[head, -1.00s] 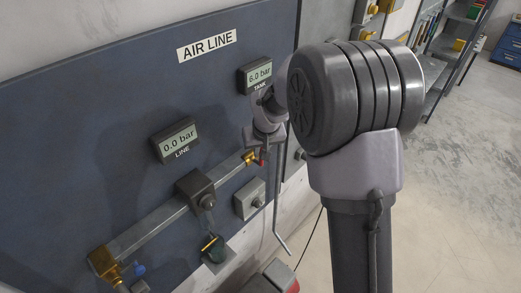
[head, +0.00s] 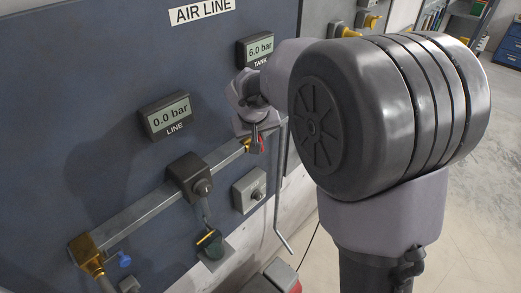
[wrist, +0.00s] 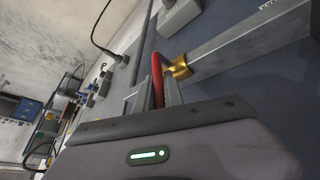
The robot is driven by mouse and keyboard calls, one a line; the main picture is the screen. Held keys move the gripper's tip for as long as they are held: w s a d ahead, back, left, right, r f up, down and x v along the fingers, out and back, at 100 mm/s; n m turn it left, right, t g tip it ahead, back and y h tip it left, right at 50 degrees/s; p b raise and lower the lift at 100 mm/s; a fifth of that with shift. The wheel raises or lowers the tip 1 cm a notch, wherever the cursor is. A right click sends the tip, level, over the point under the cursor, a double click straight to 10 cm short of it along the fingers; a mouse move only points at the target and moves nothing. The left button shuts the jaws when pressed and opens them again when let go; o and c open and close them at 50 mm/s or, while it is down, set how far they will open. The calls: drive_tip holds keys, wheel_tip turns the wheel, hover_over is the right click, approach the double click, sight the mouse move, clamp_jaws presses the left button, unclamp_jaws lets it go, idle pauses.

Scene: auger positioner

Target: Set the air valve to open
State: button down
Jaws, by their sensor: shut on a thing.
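The air valve has a brass body (head: 246,146) at the right end of the grey pipe (head: 150,210) on the blue panel. Its red lever (head: 261,145) is mostly covered by my gripper. In the wrist view the red lever (wrist: 157,80) rises from between the fingers, beside the brass body (wrist: 180,67). My gripper (head: 257,143) is shut on the red lever. The TANK gauge (head: 259,48) above reads 6.0 bar. The LINE gauge (head: 169,115) to the left reads 0.0 bar.
A dark block (head: 189,178) sits midway on the pipe, with a padlock-like part (head: 210,243) hanging below. A small blue handle (head: 124,259) is at the pipe's lower left. A grey box with a round knob (head: 249,190) is below the valve. A bent grey rod (head: 280,190) hangs close right.

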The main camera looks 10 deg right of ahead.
drive_tip(key=t+h+b, duration=0.1)
drive_tip(key=b, duration=0.5)
drive_tip(key=s+a+f+t+h+b, duration=0.1)
drive_tip(key=h+b, duration=0.1)
drive_tip(key=b, duration=0.5)
drive_tip(key=a+n+t+h+b, duration=0.1)
drive_tip(key=b, duration=0.6)
drive_tip(key=shift+s+a+f+t+h, duration=0.2)
drive_tip(key=shift+s+f+t+h, duration=0.05)
drive_tip(key=shift+s+t+h, duration=0.15)
drive_tip(key=shift+r, duration=0.1)
drive_tip(key=c, duration=1.5)
unclamp_jaws()
drive_tip(key=shift+o, duration=0.2)
